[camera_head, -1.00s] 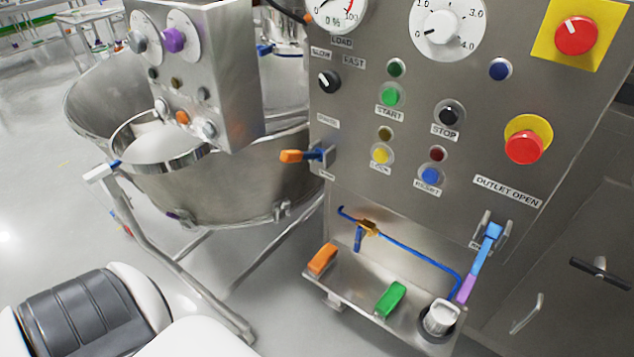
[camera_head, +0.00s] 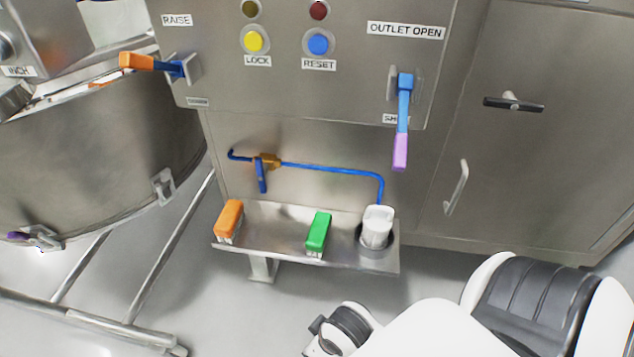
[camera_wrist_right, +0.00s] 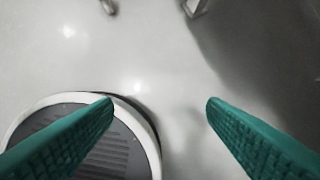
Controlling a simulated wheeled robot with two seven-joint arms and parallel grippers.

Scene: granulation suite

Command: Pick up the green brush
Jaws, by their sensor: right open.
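The green brush (camera_head: 319,233) lies on a small metal shelf (camera_head: 280,244) under the control panel in the head view. Its green back faces up and pale bristles show below. It lies between an orange brush and a white cup, apart from both. My right gripper (camera_wrist_right: 160,103) shows in the right wrist view with its two teal fingers wide apart and nothing between them. That view shows floor beneath it and no brush. Neither gripper's fingers show in the head view.
The orange brush (camera_head: 230,219) is at the shelf's left end, the white cup (camera_head: 377,226) in a holder at the right. A blue pipe (camera_head: 330,168) runs above, with a blue and purple lever (camera_head: 403,120) upper right. A steel bowl (camera_head: 100,165) stands left.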

